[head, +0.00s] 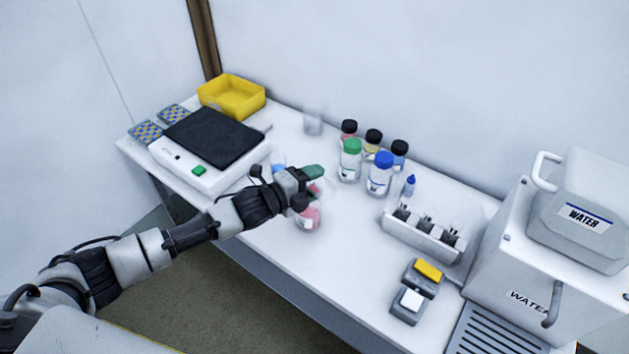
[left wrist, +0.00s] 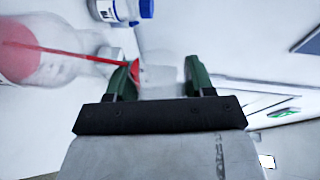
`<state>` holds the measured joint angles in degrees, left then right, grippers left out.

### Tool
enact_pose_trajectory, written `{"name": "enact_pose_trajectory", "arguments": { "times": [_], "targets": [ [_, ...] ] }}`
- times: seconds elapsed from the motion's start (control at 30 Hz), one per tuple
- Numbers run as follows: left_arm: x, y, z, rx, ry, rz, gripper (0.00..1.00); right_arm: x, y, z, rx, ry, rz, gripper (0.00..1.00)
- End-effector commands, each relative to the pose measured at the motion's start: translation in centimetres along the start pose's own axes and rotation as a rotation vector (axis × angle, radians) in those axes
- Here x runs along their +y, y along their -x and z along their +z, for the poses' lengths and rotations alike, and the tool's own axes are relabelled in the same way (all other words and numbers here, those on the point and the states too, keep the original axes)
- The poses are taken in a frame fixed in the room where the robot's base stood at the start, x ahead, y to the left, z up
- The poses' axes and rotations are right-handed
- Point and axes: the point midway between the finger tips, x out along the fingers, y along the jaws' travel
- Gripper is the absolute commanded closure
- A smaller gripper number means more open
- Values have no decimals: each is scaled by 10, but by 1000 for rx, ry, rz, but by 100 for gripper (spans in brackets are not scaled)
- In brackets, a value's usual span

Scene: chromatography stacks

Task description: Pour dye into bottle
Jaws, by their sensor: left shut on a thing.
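My left gripper (head: 306,180) is shut on a small clear container, mostly hidden by the green fingers in the head view. In the left wrist view the container (left wrist: 162,82) shows pale and translucent between the two fingers, with red at its edge. A clear bottle (head: 308,219) with pink-red liquid stands on the table just below the gripper. It also shows in the left wrist view (left wrist: 75,68), blurred, with its neck towards the gripper. A thin red stream (left wrist: 75,51) runs from the held container into this bottle. My right gripper is not in view.
Several capped bottles, including green-capped (head: 350,165) and blue-capped (head: 379,178), stand at the back. A clear glass (head: 313,121), yellow tray (head: 253,99) and scale (head: 225,183) are behind and left. A rack (head: 424,240) and water container (head: 585,215) are right.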

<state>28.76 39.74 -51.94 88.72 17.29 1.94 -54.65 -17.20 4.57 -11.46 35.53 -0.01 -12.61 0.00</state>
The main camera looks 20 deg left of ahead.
Motion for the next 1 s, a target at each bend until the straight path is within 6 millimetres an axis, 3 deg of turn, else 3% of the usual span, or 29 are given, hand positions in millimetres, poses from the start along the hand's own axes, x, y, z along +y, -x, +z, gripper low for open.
{"name": "enact_pose_trajectory", "arguments": {
  "times": [0.23,0.73,1.0],
  "targets": [
    [0,0,-2,-2,-24,-1,72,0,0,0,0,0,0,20],
    [-16,2,-15,-65,-504,-2,72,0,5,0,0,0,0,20],
    [-17,2,-15,-68,-522,-1,72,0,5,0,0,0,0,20]
  ]
}}
